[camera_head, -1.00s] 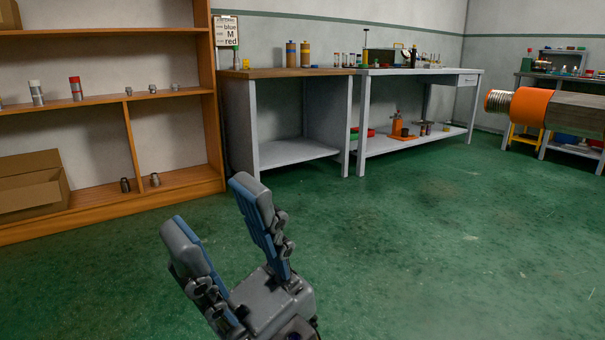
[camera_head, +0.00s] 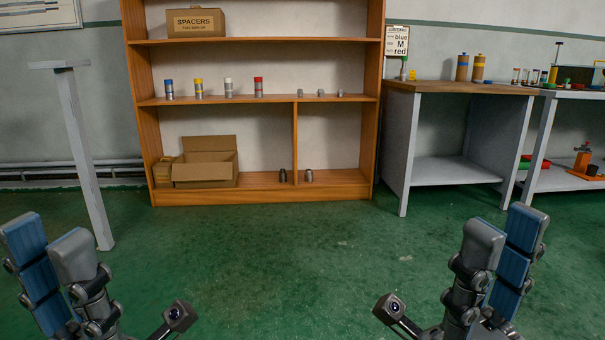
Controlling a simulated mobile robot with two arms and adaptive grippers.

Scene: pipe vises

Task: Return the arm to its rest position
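My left gripper (camera_head: 48,247) is at the lower left of the head view, fingers pointing up, with nothing seen between them. My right gripper (camera_head: 502,246) is at the lower right in a mirrored pose, also with nothing seen in it. In both, the two fingers stand close together in the picture, one partly behind the other, so the gap between them is hard to judge. Both grippers are in front of the green floor, apart from the furniture. The rest of both arms is mostly out of view.
A wooden shelf (camera_head: 385,110) ahead holds several coloured cylinders, metal fittings, a spacers box (camera_head: 196,22) and an open cardboard box (camera_head: 205,172). A workbench (camera_head: 455,88) stands at right, a grey post stand (camera_head: 85,150) at left. The green floor (camera_head: 290,260) between is clear.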

